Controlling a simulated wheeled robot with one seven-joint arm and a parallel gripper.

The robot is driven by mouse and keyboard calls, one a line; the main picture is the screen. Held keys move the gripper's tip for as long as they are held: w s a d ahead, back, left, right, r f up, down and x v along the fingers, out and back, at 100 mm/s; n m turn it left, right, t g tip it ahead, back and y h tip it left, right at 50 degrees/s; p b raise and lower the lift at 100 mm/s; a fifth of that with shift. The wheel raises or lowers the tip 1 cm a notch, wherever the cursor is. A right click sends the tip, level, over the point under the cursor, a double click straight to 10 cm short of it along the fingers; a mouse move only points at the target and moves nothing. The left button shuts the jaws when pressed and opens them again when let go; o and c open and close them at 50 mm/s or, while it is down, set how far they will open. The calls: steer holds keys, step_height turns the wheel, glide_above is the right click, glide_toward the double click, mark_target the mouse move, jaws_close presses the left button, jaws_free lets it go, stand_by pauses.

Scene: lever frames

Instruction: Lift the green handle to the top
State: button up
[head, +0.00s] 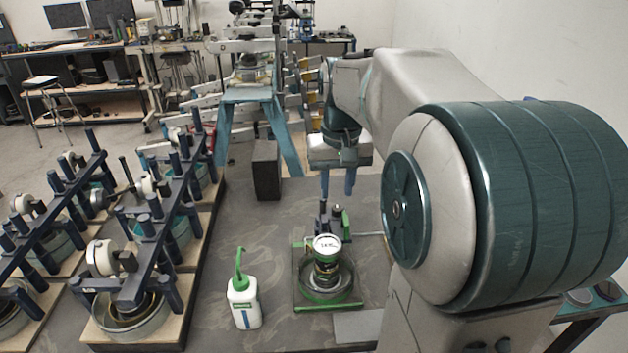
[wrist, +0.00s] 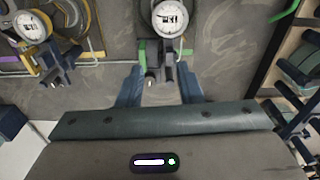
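A small device with a green-edged base (head: 312,303) stands on the dark table, with a round white dial (head: 327,245) on top. The dial also shows in the wrist view (wrist: 172,18). Behind the dial are dark upright parts and a small green piece (head: 345,222); green also shows beside the dial in the wrist view (wrist: 142,52). I cannot tell which green part is the handle. My gripper (head: 337,188) points down above the rear of this device. In the wrist view its two blue fingers (wrist: 160,78) are apart, with a dark part visible between them and nothing evidently gripped.
A white bottle (head: 244,303) with a green spout stands left of the device. A black block (head: 267,170) stands farther back. Dark frames with round parts (head: 140,245) fill the left side. In the wrist view, a yellow-trimmed device with a dial (wrist: 33,27) is at left.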

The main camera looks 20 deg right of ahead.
steer(key=r, duration=0.2)
glide_above(345, 218)
steer(key=shift+m+g, duration=0.4)
step_height(345, 218, down, 14)
steer(key=shift+p, duration=0.85)
jaws_close()
